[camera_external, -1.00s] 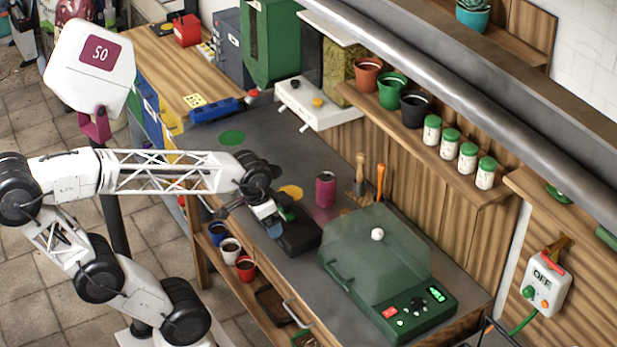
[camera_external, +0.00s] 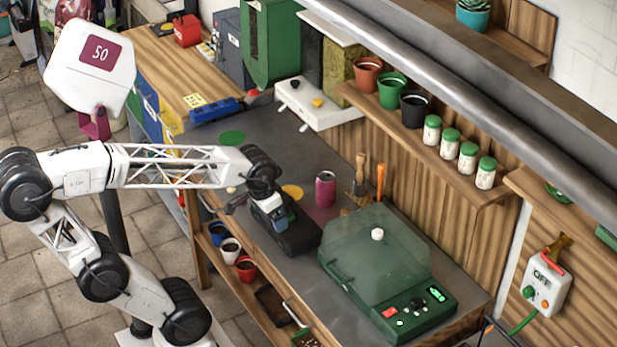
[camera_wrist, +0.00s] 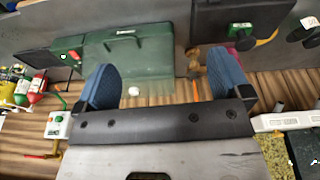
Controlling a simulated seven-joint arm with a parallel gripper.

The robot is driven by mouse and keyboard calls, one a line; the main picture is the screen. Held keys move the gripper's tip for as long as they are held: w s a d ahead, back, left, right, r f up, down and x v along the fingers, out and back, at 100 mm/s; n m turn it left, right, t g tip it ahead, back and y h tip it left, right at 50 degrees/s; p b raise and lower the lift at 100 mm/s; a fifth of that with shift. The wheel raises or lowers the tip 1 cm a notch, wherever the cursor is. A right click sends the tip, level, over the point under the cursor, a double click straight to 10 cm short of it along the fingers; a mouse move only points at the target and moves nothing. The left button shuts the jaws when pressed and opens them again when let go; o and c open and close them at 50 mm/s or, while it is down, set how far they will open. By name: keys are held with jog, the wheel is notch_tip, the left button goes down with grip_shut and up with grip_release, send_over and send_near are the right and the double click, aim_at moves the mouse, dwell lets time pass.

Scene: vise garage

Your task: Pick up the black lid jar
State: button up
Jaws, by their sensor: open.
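I can make out no jar with a black lid in either view. Several small white jars with green lids (camera_external: 467,158) stand in a row on the wooden wall shelf in the external view. My gripper (camera_external: 278,218) is low over the left part of the workbench, above or beside a black block-like device (camera_external: 299,238); I cannot tell whether they touch. In the wrist view my gripper (camera_wrist: 163,82) has its two blue fingers wide apart, with nothing held between them.
A green machine with a clear lid (camera_external: 375,255) fills the bench's right part. A pink can (camera_external: 325,189) and upright-handled tools (camera_external: 380,183) stand behind. Terracotta (camera_external: 367,75), green (camera_external: 391,92) and black pots (camera_external: 414,106) share the shelf. A grey pipe (camera_external: 440,90) runs above it.

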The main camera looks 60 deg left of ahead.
jog(key=w+a+f+n+g, duration=0.1)
jog(key=w+a+f+n, duration=0.2)
jog(key=w+a+n, duration=1.05)
jog(key=w+a+f+n, duration=0.1)
jog(key=w+a+f, duration=0.1)
jog(key=a, duration=0.8)
jog(key=w+a+f+n+g, duration=0.1)
jog(key=a+f, duration=0.4)
jog(key=a, duration=0.5)
jog(key=w+a+f+n, duration=0.1)
jog(key=w+a+f, duration=0.2)
jog(key=a, duration=0.7)
jog(key=shift+w+f+n+g, duration=0.3)
jog(key=shift+w+f+n, duration=0.1)
jog(key=shift+f, duration=0.15)
jog(key=shift+a+f, duration=0.25)
jog(key=shift+a, duration=0.15)
jog(key=shift+f, duration=0.1)
jog(key=shift+f, duration=1.2)
jog(key=shift+f, duration=0.1)
